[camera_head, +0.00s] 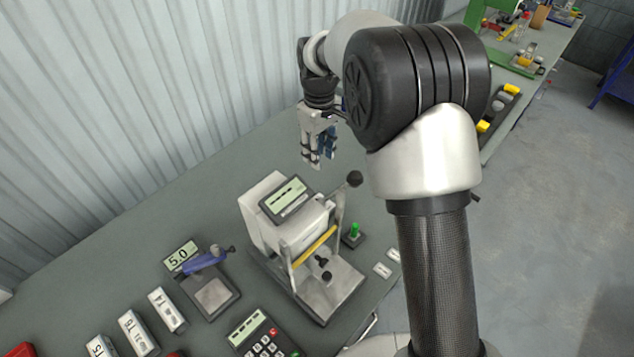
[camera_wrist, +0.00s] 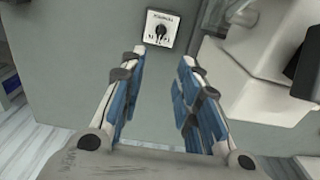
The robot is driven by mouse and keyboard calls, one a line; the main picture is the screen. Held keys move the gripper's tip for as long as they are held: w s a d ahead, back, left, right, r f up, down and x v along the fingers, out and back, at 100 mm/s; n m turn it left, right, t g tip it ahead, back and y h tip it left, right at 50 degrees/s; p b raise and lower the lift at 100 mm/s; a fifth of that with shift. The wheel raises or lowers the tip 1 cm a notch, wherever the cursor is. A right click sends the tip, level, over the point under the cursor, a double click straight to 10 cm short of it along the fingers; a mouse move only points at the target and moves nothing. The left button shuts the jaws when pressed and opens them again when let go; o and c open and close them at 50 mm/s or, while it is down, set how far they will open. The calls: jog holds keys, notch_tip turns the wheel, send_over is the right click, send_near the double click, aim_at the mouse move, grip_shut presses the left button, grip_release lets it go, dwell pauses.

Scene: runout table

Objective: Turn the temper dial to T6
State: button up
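The temper dial shows in the wrist view as a small white square plate with a black knob (camera_wrist: 161,33) and lettering too small to read. It lies on the grey-green table beyond my fingertips. Which mark the knob points at is unclear. My gripper (camera_wrist: 168,58) is open, with two blue-padded fingers apart and nothing between them. In the head view my gripper (camera_head: 312,166) hangs above the table, behind the white press-like machine. The dial cannot be made out in the head view.
The white machine (camera_head: 290,235) with a display and lever stands close to my gripper; its housing (camera_wrist: 262,75) is at right in the wrist view. A corrugated wall (camera_head: 120,110) runs behind the table. Labelled blocks (camera_head: 138,333), a gauge (camera_head: 208,290) and a keypad (camera_head: 262,338) stand in front.

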aim_at(317, 198)
notch_tip(317, 198, down, 18)
jog(key=b, duration=0.2)
jog(key=shift+w+a+f+b, duration=0.15)
jog(key=shift+b, duration=0.15)
jog(key=shift+c, duration=0.5)
grip_shut()
